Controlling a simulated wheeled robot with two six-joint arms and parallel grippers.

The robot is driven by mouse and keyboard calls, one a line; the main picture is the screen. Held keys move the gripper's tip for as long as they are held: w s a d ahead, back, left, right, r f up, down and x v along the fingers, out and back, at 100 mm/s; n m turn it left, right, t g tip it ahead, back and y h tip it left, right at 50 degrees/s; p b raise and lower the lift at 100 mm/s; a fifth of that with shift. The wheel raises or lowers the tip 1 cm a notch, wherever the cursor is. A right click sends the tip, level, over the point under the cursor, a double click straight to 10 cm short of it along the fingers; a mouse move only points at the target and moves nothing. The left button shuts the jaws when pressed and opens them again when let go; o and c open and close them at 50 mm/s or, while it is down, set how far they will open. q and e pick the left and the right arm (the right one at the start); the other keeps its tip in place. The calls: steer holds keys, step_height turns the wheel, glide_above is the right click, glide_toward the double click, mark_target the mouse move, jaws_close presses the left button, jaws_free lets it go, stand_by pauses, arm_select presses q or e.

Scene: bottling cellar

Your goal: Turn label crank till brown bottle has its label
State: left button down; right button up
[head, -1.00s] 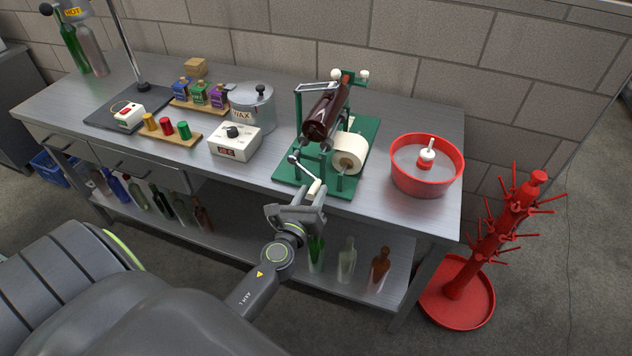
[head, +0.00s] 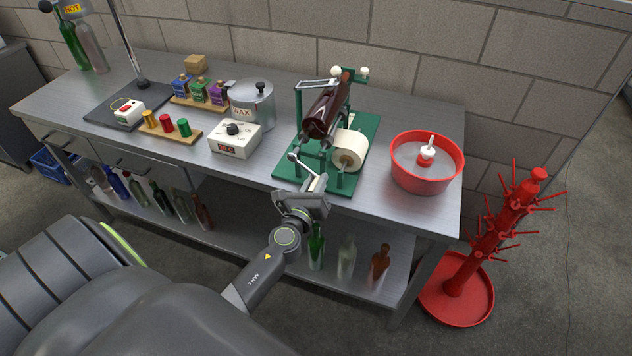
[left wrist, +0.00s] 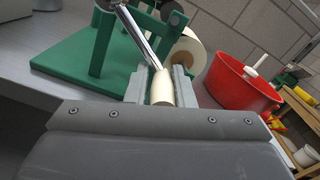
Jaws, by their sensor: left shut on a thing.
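The green label machine (head: 358,180) stands on the steel bench. A brown bottle (head: 323,113) lies tilted in its cradle, with a white label roll (head: 349,148) beside it. No label shows on the side of the bottle that I see. The crank (head: 297,160) is at the machine's front. My left gripper (head: 316,189) is at the bench's front edge. In the left wrist view, its two fingers (left wrist: 161,88) are shut on the cream crank handle (left wrist: 162,90), and the metal crank arm (left wrist: 138,36) runs up from it. My right gripper is not in view.
A red tub (head: 427,162) stands right of the machine. A white control box (head: 236,138) and a wax pot (head: 252,104) stand to its left. Bottles stand on the lower shelf (head: 240,235). A red bottle tree (head: 490,240) stands on the floor at right.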

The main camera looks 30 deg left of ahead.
arm_select(q)
steer(key=shift+m, duration=0.3)
steer(key=shift+s+a+f+m+b, duration=0.2)
steer(key=shift+a+f+m+b, duration=0.25)
steer(key=shift+a+m, duration=0.75)
steer(key=shift+s+a+f+m+b, duration=0.2)
steer(key=shift+a+f+m, duration=0.35)
steer(key=shift+m, duration=1.1)
steer(key=shift+s+a+f+m+b, duration=0.15)
steer(key=shift+a+f+m+b, duration=0.3)
steer(key=shift+a+m, duration=0.75)
steer(key=shift+s+a+f+m, duration=0.15)
steer(key=shift+a+m, duration=0.3)
steer(key=shift+m, duration=0.55)
steer(key=shift+s+a+m, duration=0.15)
steer(key=shift+a+m, duration=0.25)
steer(key=shift+m, duration=0.55)
steer(key=s+a+r+m+p, duration=0.1)
steer(key=a+r+m+p, duration=0.3)
steer(key=m, duration=0.7)
steer(key=a+p, duration=0.2)
steer(key=shift+s+a+r, duration=0.3)
steer(key=shift+s, duration=0.1)
steer(key=shift+a+r, duration=0.1)
steer(key=shift+r, duration=0.15)
